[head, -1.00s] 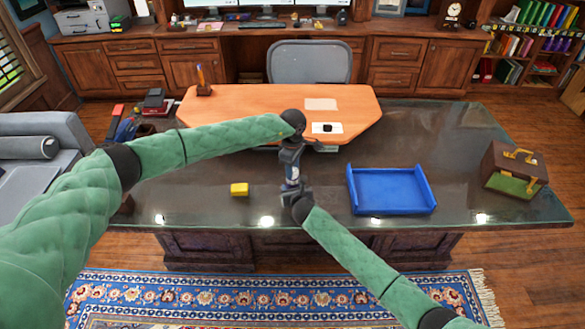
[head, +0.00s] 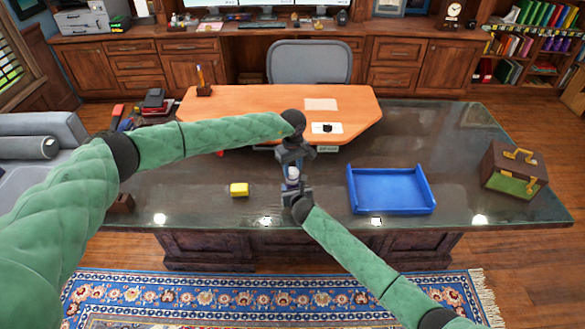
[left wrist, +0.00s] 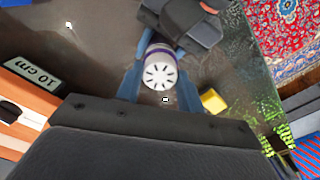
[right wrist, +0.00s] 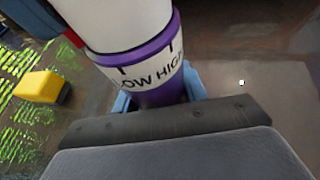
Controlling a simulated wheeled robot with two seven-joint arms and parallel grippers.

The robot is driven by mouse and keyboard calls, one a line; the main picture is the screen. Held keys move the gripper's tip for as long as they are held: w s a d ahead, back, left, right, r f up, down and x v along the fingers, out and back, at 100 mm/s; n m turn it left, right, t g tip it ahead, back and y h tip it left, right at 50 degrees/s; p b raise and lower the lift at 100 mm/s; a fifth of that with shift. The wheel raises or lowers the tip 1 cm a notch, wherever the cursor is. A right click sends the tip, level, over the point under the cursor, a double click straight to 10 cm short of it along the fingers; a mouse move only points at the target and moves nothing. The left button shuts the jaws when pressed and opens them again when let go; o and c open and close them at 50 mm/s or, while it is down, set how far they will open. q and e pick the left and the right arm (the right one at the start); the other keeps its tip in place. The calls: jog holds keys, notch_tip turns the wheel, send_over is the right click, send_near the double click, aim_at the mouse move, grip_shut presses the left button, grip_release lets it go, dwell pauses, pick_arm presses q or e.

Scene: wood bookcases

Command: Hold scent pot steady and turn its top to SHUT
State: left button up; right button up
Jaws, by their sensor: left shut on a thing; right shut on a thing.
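The scent pot (head: 292,176) stands upright at the middle front of the dark desk. Its white top with black slits (left wrist: 159,73) shows end-on in the left wrist view.
A yellow block (head: 239,190) lies left of the pot. A blue tray (head: 391,208) lies to the right, with a brown case (head: 515,170) beyond it. The desk between pot and tray is clear.

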aim_at(293, 170)
dwell(0.3)
pick_arm(q)
jog(key=o, duration=0.7)
pick_arm(e)
jog(key=shift+f, duration=0.1)
pick_arm(q)
notch_tip(293, 170, up, 12)
jog(key=shift+w, duration=0.1)
pick_arm(e)
jog(key=o, duration=1.2)
